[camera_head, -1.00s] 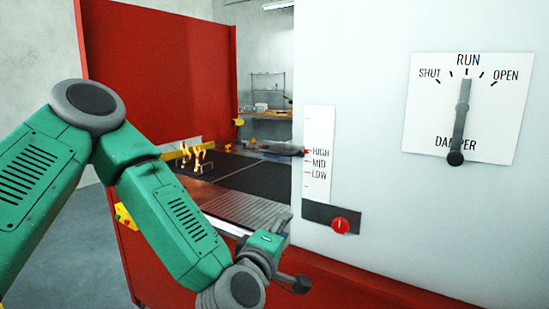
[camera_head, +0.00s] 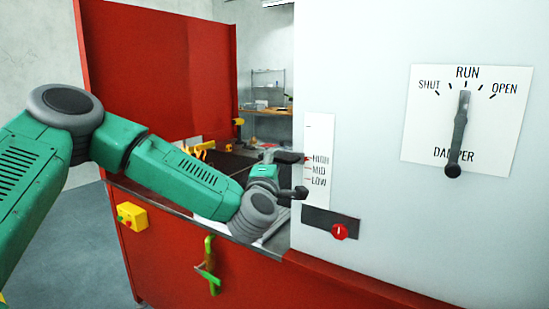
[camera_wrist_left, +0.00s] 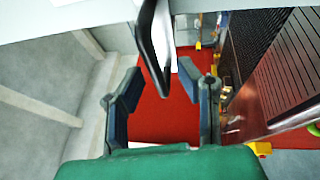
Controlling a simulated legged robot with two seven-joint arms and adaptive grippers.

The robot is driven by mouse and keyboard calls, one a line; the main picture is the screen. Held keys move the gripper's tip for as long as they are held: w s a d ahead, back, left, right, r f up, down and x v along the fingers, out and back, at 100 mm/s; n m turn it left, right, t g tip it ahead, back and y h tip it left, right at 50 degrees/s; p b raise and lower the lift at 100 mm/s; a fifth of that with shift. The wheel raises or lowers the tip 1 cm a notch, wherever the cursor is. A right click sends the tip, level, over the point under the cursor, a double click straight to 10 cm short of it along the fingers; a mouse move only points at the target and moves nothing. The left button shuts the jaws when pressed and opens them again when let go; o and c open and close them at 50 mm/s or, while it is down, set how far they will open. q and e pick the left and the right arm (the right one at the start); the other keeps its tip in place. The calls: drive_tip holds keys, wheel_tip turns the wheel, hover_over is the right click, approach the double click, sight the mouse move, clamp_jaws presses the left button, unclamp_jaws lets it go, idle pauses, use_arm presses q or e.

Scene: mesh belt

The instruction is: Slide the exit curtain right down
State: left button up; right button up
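The scale plate (camera_head: 318,160) beside the opening is marked HIGH, MID and LOW. A black handle, apparently the curtain's, (camera_wrist_left: 153,45) shows in the left wrist view, upright at the top centre between the lines of my fingers. My left gripper (camera_head: 291,175) is beside the scale, about level with HIGH to LOW. In the left wrist view my left gripper (camera_wrist_left: 163,95) has its fingers wide apart, with nothing clamped between them. Contact with the handle cannot be told. My forearm and gripper hide part of the opening, and the curtain itself is not clear. My right gripper is not in view.
A red wall (camera_head: 160,80) stands behind my arm. A green handle (camera_head: 209,265) and a yellow button box (camera_head: 132,216) sit on the red front.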

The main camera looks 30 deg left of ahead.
use_arm(q)
drive_tip(key=shift+w+a+r, duration=0.15)
drive_tip(key=shift+w+a, duration=0.05)
drive_tip(key=shift+w, duration=0.45)
clamp_jaws()
wheel_tip(320, 180, down, 11)
drive_tip(key=b, duration=0.9)
drive_tip(key=shift+s, duration=0.1)
unclamp_jaws()
drive_tip(key=shift+r, duration=0.1)
